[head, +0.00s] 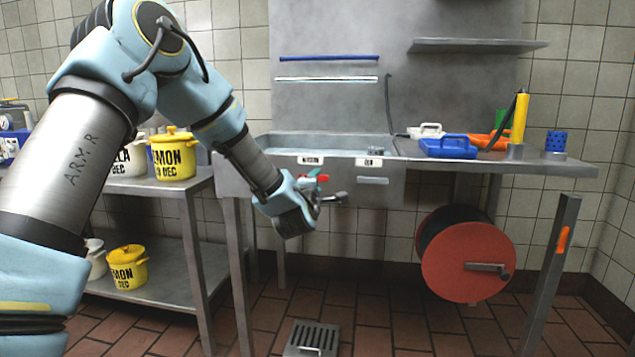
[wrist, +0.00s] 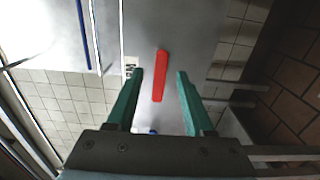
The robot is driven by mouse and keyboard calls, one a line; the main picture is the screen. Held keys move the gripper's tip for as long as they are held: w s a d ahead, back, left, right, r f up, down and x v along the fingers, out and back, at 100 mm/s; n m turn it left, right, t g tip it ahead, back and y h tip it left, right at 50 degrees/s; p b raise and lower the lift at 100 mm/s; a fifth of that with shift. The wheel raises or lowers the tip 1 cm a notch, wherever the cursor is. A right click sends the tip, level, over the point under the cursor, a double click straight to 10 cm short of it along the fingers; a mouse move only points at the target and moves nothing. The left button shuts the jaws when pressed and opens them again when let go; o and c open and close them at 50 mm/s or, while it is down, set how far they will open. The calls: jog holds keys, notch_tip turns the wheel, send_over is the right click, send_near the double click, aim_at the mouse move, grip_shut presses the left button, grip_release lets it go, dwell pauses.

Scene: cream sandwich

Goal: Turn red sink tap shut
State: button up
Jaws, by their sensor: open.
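The red tap handle (wrist: 160,76) shows in the wrist view as a straight red bar against the grey sink front. My gripper (wrist: 160,72) is open, with one green finger on each side of the bar and a visible gap to each. Whether the fingertips reach as deep as the handle I cannot tell. In the head view a small part of the red handle (head: 323,178) shows beside my gripper (head: 315,176), below the front edge of the sink (head: 270,142). My wrist hides part of the tap there.
A red hose reel (head: 465,262) hangs under the counter to the right. A steel shelf rack with yellow pots (head: 173,155) stands to the left. Blue and white trays (head: 447,147) lie on the counter. A floor drain grate (head: 312,338) lies below.

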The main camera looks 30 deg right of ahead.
jog(key=v, duration=0.8)
jog(key=shift+s+a, duration=0.2)
jog(key=shift+a, duration=0.05)
jog(key=w+a+f+m+g+y, duration=0.25)
jog(key=a+f+m+y, duration=0.2)
jog(key=a, duration=0.75)
jog(key=w+a+f+m+g+y, duration=0.25)
jog(key=a+f, duration=0.25)
jog(key=a, duration=0.7)
jog(key=s+a+f+m+g+y, duration=0.1)
jog(key=s+a+m+g+y, duration=0.15)
jog(key=s+a, duration=0.65)
jog(key=s+a+f+m+g+y, duration=0.1)
jog(key=s+a+g+y, duration=0.3)
jog(key=a, duration=0.8)
notch_tip(320, 180, up, 25)
jog(key=h+p, duration=0.1)
jog(key=p, duration=2.4)
jog(key=shift+r, duration=0.2)
